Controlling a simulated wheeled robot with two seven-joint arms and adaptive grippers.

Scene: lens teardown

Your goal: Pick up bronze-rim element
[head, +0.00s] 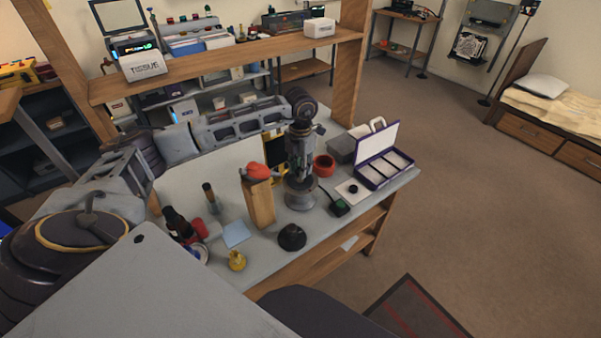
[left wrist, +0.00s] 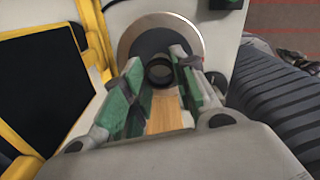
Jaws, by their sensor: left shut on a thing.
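My left gripper (head: 300,178) points down over a round grey stand (head: 300,200) on the workbench. In the left wrist view its fingers (left wrist: 159,66) are shut on a small dark ring-shaped element (left wrist: 160,72). This piece lies in front of the stand's silver disc (left wrist: 187,30). Its rim looks dark; I cannot make out a bronze colour or whether it touches the stand. In the head view the fingertips and the piece are too small to separate. My right gripper is not in view.
A wooden block (head: 261,205) with a red blower (head: 258,171) stands close left of the stand. A yellow-framed screen (left wrist: 95,35) is behind it. A black dome-shaped piece (head: 292,237) lies in front.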

